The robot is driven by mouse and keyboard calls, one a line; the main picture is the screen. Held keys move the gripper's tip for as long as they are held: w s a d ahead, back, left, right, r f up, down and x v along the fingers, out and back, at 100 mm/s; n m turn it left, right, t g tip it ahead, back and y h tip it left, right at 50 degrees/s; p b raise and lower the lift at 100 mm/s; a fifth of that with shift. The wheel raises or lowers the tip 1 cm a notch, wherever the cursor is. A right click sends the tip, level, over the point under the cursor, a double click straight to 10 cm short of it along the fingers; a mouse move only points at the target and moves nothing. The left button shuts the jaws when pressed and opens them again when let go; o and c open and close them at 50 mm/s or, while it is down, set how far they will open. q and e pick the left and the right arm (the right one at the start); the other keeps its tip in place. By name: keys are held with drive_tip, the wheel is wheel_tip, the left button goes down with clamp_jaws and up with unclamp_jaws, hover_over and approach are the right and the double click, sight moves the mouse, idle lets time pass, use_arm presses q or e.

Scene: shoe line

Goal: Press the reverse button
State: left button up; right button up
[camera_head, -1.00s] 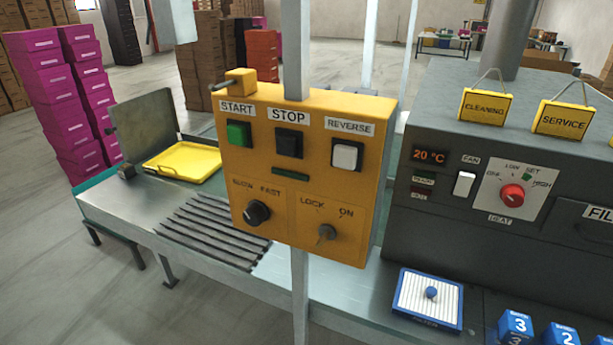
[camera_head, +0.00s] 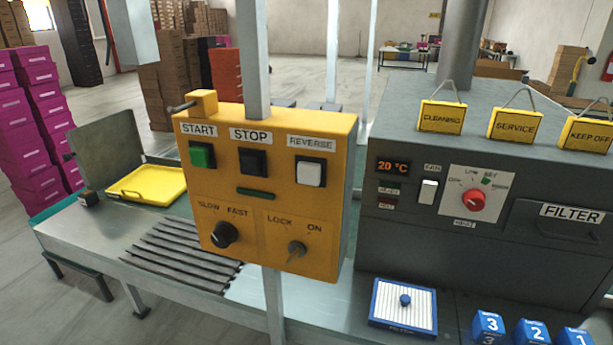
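The white reverse button (camera_head: 310,172) sits at the upper right of the yellow control box (camera_head: 262,195), under a REVERSE label. The green start button (camera_head: 202,155) and the black stop button (camera_head: 253,162) are to its left on the same face. Below them are a black SLOW/FAST knob (camera_head: 223,235) and a key switch (camera_head: 297,250) marked LOCK and ON. Neither of my grippers shows in the head view.
A grey heater machine (camera_head: 480,190) with a red knob stands to the right. A yellow tray (camera_head: 148,184) lies on the conveyor table at left. A blue-framed pad (camera_head: 403,306) and several numbered blue blocks (camera_head: 533,332) are at the lower right. A metal post carries the box.

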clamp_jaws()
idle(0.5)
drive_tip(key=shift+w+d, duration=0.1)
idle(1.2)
